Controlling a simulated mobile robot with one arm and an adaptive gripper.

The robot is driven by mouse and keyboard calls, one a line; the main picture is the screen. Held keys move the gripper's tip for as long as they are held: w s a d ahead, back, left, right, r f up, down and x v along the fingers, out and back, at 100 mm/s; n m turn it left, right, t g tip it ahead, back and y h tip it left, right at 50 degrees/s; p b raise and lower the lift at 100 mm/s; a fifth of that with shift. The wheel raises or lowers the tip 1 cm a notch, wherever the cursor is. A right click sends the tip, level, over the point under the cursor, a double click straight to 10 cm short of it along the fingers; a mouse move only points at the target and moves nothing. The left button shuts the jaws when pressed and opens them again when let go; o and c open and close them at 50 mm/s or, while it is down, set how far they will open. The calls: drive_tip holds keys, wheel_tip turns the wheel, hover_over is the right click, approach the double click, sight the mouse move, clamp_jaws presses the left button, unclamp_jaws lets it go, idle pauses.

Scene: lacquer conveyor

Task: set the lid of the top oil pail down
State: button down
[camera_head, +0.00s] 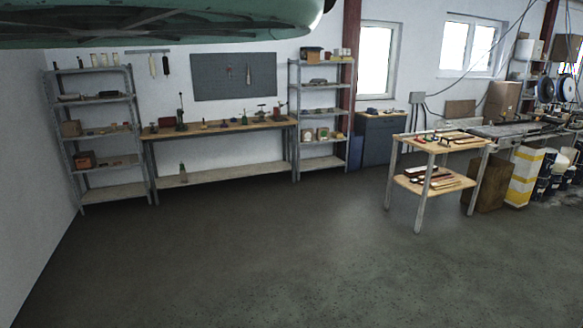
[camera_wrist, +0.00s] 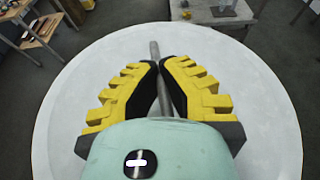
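A large round pale grey lid (camera_wrist: 75,95) fills most of the wrist view, directly under my gripper. A thin grey bar (camera_wrist: 155,50) runs across its middle. My gripper (camera_wrist: 159,66) has yellow and black ridged fingers, closed in on this bar from both sides. The lid's underside and whatever is below it are hidden, so I cannot tell whether it is held clear or rests on something. The lid does not show in the head view. Dark pails (camera_head: 548,185) stand on the floor at the far right there, partly hidden.
A two-level wooden table (camera_head: 430,182) with small items stands right of centre. Next to it are a brown box (camera_head: 490,190) and a yellow-and-white box (camera_head: 524,178). A workbench (camera_head: 220,128) and shelves line the back wall. The foreground floor (camera_head: 270,240) is clear.

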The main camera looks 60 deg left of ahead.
drive_tip(key=s+d+f+m+h+b, duration=0.1)
drive_tip(key=s+d+f+b, duration=0.4)
drive_tip(key=f+b, duration=1.2)
drive_tip(key=s+d+f+m+g+h+b, duration=0.1)
drive_tip(key=d+f+h+b, duration=0.1)
drive_tip(key=d+f+b, duration=1.15)
drive_tip(key=s+d+f+m+h+b, duration=0.1)
drive_tip(key=s+d+f+b, duration=0.15)
drive_tip(key=f+b, duration=1.9)
drive_tip(key=s+f+b, duration=0.3)
drive_tip(key=f+b, duration=0.4)
drive_tip(key=f, duration=0.9)
drive_tip(key=s+d+f+n+y+b, duration=0.1)
drive_tip(key=s+f+b, duration=0.3)
drive_tip(key=f, duration=1.3)
drive_tip(key=s+f+b, duration=0.4)
drive_tip(key=f+b, duration=0.8)
drive_tip(key=f, duration=0.5)
drive_tip(key=shift+s+d+n+t, duration=0.25)
drive_tip(key=shift+d+n+t, duration=0.05)
drive_tip(key=shift+d+t, duration=0.1)
drive_tip(key=shift+f+b, duration=0.6)
drive_tip(key=shift+b, duration=0.2)
drive_tip(key=c, duration=1.1)
unclamp_jaws()
drive_tip(key=shift+o, duration=0.2)
